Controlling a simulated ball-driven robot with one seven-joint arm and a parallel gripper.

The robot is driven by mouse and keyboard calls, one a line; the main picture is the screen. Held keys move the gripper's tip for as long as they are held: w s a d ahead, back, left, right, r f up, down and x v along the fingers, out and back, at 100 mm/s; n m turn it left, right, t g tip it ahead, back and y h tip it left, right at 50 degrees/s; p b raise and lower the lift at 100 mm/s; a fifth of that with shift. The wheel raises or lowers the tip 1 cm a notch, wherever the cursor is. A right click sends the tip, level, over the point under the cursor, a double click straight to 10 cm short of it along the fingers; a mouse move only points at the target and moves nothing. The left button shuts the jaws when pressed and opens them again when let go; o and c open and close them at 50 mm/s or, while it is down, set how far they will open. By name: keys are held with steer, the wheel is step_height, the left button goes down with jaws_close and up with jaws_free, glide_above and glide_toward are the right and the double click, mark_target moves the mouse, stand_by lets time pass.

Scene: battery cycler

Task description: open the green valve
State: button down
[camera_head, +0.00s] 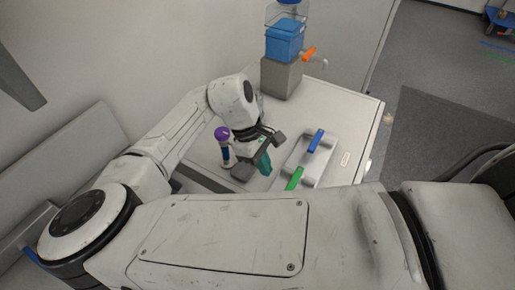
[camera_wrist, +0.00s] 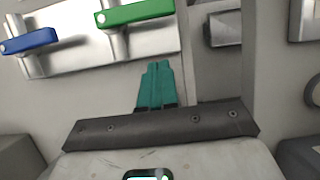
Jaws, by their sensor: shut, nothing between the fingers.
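The green valve handle (camera_head: 293,178) is at the near end of a metal valve plate (camera_head: 300,163). In the wrist view the green handle (camera_wrist: 138,12) lies nearly level at the top, on a metal stem. My gripper (camera_head: 264,163) is left of the plate in the head view. Its teal fingers (camera_wrist: 155,85) are together and empty in the wrist view. Their tips appear below the green handle in that picture, with a visible gap. My arm hides part of the area around the gripper in the head view.
A blue valve handle (camera_head: 315,140) is on the same plate, beyond the green one. A purple-topped object (camera_head: 222,133) stands left of my gripper. A blue container (camera_head: 285,42) on a grey block and an orange handle (camera_head: 308,54) are at the back. Bare cabinet top (camera_head: 345,115) shows right of the plate.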

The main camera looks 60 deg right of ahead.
mark_target(294, 181)
steer(key=shift+s+d+f+p, duration=0.1)
steer(key=shift+s+f+p, duration=0.15)
steer(key=shift+s, duration=0.85)
steer(key=shift+s+f+p, duration=0.2)
steer(key=shift+s+p, duration=0.05)
steer(key=shift+s, duration=0.85)
